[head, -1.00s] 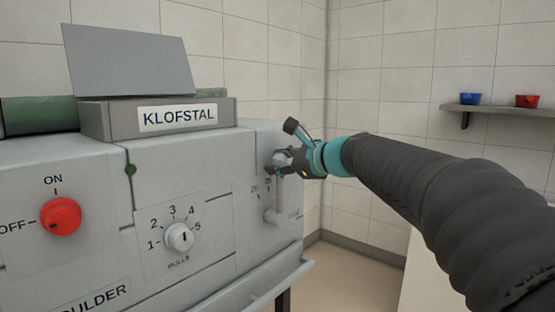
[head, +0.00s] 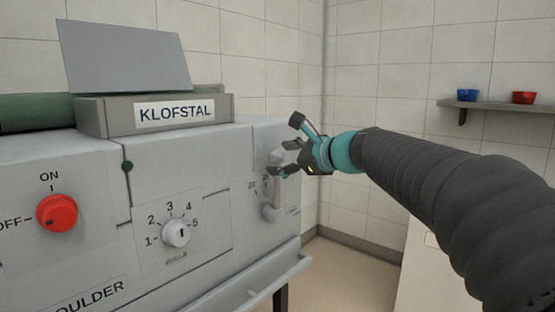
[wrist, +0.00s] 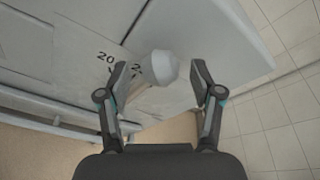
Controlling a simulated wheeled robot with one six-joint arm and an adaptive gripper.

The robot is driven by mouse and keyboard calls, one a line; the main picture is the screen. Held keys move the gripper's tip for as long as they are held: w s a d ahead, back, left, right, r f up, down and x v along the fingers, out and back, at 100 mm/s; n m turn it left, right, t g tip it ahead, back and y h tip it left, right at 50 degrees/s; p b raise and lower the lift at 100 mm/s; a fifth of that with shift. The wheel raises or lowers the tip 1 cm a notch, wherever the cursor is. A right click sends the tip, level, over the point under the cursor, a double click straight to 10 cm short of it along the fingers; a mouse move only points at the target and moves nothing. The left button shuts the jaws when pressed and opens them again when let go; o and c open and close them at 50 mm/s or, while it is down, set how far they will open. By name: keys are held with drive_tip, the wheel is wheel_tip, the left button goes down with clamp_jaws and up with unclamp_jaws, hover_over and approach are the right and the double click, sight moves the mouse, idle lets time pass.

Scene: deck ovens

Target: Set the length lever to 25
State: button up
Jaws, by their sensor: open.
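The length lever (head: 269,197) is on the right part of the grey machine's front. It stands roughly upright, with its pale round knob (wrist: 164,67) at the top end. Scale marks show left of it in the head view; in the wrist view 20 is readable, and a second number starting with 2 is partly hidden by the lever. My gripper (head: 287,162) is at the knob's right side in the head view. In the wrist view my gripper (wrist: 164,78) is open, with the knob between or just beyond its fingertips. I cannot tell whether either finger touches it.
The machine front also carries a red ON/OFF switch (head: 57,212) and a rolls dial (head: 176,234). A ledge (head: 262,290) runs along the lower front. A wall shelf (head: 492,105) with a blue and a red bowl is at the right, away from the lever.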

drive_tip(key=v, duration=0.9)
drive_tip(key=shift+s+d, duration=0.2)
drive_tip(key=shift+s, duration=0.05)
drive_tip(key=s+d+f+n+g+h, duration=0.2)
drive_tip(key=s+f+n, duration=0.15)
drive_tip(key=f, duration=0.45)
drive_tip(key=s+d+f+n+g+h, duration=0.1)
drive_tip(key=s+d+f+n+h, duration=0.1)
drive_tip(key=f+n, duration=0.4)
drive_tip(key=s+d+f+n+h, duration=0.2)
drive_tip(key=s+f+n, duration=0.1)
drive_tip(key=s+f, duration=0.2)
drive_tip(key=s+d+f+n+g+h, duration=0.1)
drive_tip(key=s+d+f+n+h, duration=0.1)
drive_tip(key=s+f, duration=0.3)
drive_tip(key=s+d+f+n+g+h, duration=0.1)
drive_tip(key=s+f, duration=0.5)
drive_tip(key=s, duration=0.6)
drive_tip(key=d+n+h, duration=0.1)
drive_tip(key=n+h, duration=0.1)
drive_tip(key=n, duration=0.1)
drive_tip(key=shift+d, duration=0.25)
